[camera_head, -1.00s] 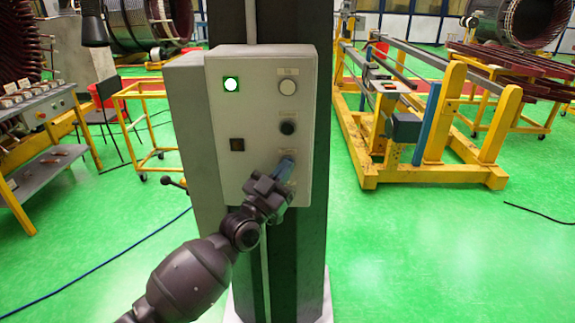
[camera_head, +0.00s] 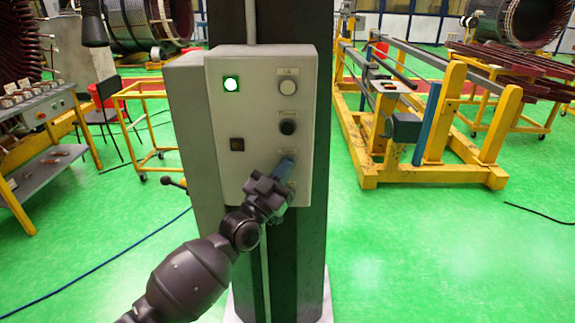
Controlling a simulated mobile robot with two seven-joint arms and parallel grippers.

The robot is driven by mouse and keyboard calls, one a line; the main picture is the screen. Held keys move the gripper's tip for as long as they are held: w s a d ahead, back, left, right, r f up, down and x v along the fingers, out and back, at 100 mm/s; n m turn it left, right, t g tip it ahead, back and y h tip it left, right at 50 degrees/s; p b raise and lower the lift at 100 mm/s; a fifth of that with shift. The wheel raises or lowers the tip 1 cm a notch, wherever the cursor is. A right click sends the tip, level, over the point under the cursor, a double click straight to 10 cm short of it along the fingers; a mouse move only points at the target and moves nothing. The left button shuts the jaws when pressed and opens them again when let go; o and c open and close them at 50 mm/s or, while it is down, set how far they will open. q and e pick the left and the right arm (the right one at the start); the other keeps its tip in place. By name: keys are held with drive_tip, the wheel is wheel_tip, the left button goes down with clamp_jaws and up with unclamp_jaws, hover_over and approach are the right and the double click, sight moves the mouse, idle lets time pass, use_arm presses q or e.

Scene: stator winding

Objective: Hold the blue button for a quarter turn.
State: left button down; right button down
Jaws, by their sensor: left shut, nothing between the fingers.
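A pale control box (camera_head: 262,130) is mounted on a dark column. My right gripper is not in view.
A yellow frame stand (camera_head: 430,165) is at the right. A yellow cart (camera_head: 150,125) and a grey workbench (camera_head: 40,170) are at the left. Green floor is open in front.

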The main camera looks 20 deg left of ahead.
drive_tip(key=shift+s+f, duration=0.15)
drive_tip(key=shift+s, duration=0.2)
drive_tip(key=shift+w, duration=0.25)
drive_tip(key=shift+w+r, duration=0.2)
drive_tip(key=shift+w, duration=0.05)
use_arm(q)
drive_tip(key=shift+s, duration=0.15)
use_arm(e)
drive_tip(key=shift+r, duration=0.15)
use_arm(q)
drive_tip(key=shift+s+d+p, duration=0.2)
drive_tip(key=shift+s+p, duration=0.3)
drive_tip(key=shift+s, duration=0.15)
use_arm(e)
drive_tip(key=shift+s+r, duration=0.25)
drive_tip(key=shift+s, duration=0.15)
